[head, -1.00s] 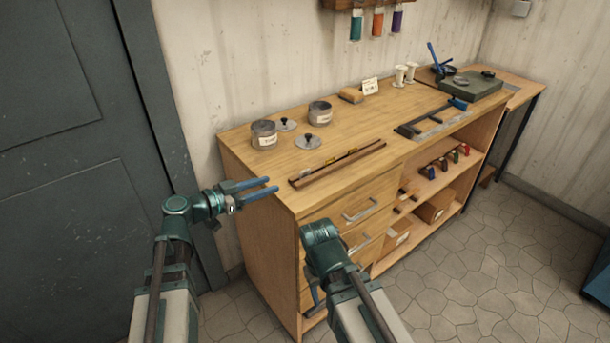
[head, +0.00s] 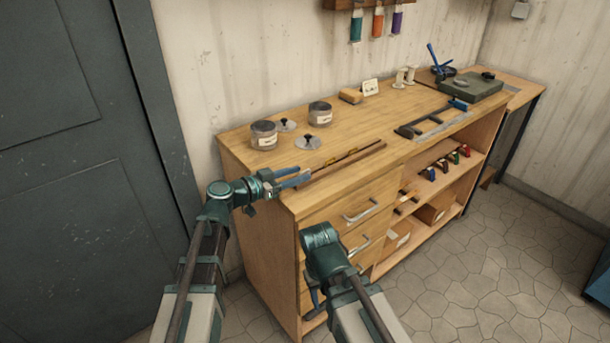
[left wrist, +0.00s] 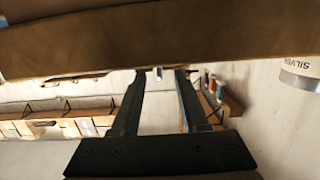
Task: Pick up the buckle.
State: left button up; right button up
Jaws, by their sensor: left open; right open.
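No buckle can be made out for certain. In the left wrist view, a small pale piece (left wrist: 158,74) shows between my fingertips; I cannot tell whether it is the buckle. My left gripper (head: 303,175) is open at the near left end of the long wooden tray (head: 362,155) on the bench and covers that end in the head view. It also shows in the left wrist view (left wrist: 157,76), with its fingers apart below a brown wooden surface. My right gripper (head: 314,297) is open, low in front of the bench's drawers and mostly hidden behind its own wrist.
A blue-handled tool (head: 432,122) lies to the right.

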aim_at(305, 172)
pick_arm(q)
jog(key=x, duration=0.3)
jog(key=shift+w, duration=0.1)
grip_shut()
